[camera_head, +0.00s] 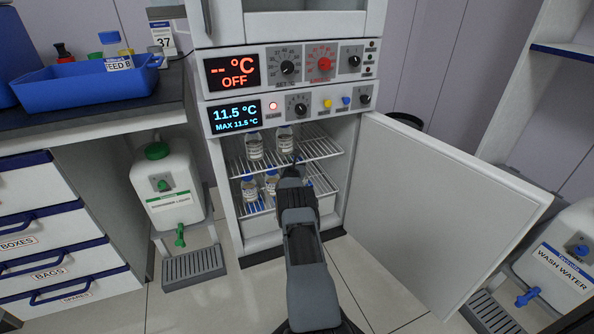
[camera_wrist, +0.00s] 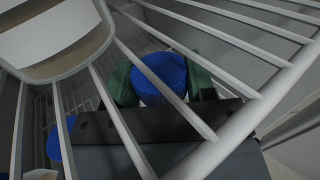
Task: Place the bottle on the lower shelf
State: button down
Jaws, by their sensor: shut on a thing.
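My gripper (camera_head: 291,172) reaches into the open lower cabinet, below the front of the upper wire shelf (camera_head: 320,148). In the wrist view its green fingers (camera_wrist: 160,84) are shut on the blue cap of a bottle (camera_wrist: 160,70), seen through the wires of the upper shelf (camera_wrist: 232,45). The held bottle's body is hidden, so I cannot tell whether its base touches the lower shelf (camera_head: 322,187). Two blue-capped bottles (camera_head: 250,188) (camera_head: 271,182) show on the lower shelf, left of my gripper. Two more bottles (camera_head: 254,147) (camera_head: 284,138) stand on the upper shelf.
The cabinet door (camera_head: 440,205) stands wide open to the right. The upper shelf wires lie close above my gripper. A white canister (camera_head: 166,190) with a green cap stands left of the cabinet, and a wash water canister (camera_head: 562,258) stands at the far right.

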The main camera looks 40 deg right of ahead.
notch_tip(320, 180, down, 3)
jog(key=shift+f+b, duration=0.15)
jog(key=shift+b, duration=0.45)
jog(key=shift+f, duration=0.1)
jog(key=shift+c, duration=2.3)
grip_release()
jog(key=shift+a+f, duration=0.1)
jog(key=p+v, duration=0.5)
jog(key=v, duration=0.7)
